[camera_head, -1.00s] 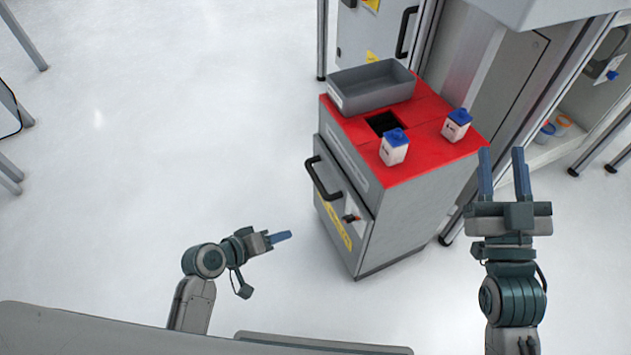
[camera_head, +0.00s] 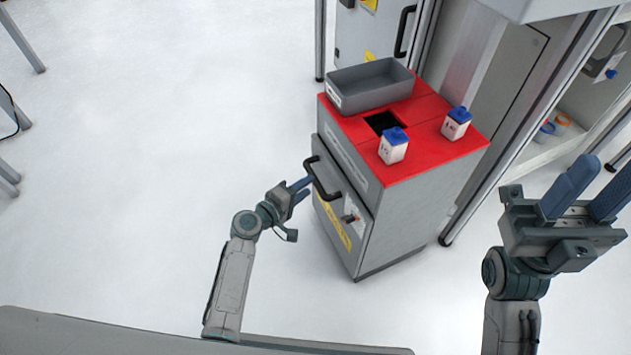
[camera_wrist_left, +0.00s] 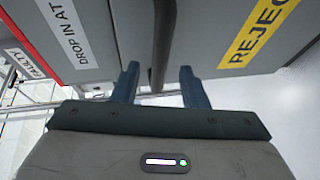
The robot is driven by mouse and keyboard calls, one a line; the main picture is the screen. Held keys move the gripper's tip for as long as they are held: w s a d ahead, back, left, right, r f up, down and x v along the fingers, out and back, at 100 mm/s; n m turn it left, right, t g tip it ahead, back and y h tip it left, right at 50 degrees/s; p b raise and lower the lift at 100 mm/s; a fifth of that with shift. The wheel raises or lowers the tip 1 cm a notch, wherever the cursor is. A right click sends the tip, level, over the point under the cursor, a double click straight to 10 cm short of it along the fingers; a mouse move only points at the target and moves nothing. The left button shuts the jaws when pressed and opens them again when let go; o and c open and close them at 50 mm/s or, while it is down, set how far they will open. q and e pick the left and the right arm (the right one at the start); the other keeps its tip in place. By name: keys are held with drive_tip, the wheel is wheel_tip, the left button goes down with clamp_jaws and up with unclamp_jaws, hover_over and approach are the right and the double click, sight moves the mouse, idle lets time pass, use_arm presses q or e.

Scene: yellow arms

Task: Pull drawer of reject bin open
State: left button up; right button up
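The reject bin is a grey cabinet (camera_head: 410,218) with a red top (camera_head: 436,158). Its drawer front (camera_head: 341,205) looks closed and carries a black bar handle (camera_head: 321,180) and a yellow label. My left gripper (camera_head: 305,184) is at the handle. In the left wrist view its two blue fingers (camera_wrist_left: 160,82) are apart, with the dark handle bar (camera_wrist_left: 164,40) running between them. I see a gap on both sides of the bar. My right gripper (camera_head: 606,176) is open and empty, to the right of the bin.
A grey tray (camera_head: 371,92) and two white bottles with blue caps (camera_head: 394,150) (camera_head: 457,127) stand on the red top around a dark square opening (camera_head: 382,122). A grey machine frame stands behind and right.

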sight(316, 180)
use_arm(q)
drive_tip(key=x, duration=0.5)
drive_tip(key=shift+b, duration=0.4)
clamp_jaws()
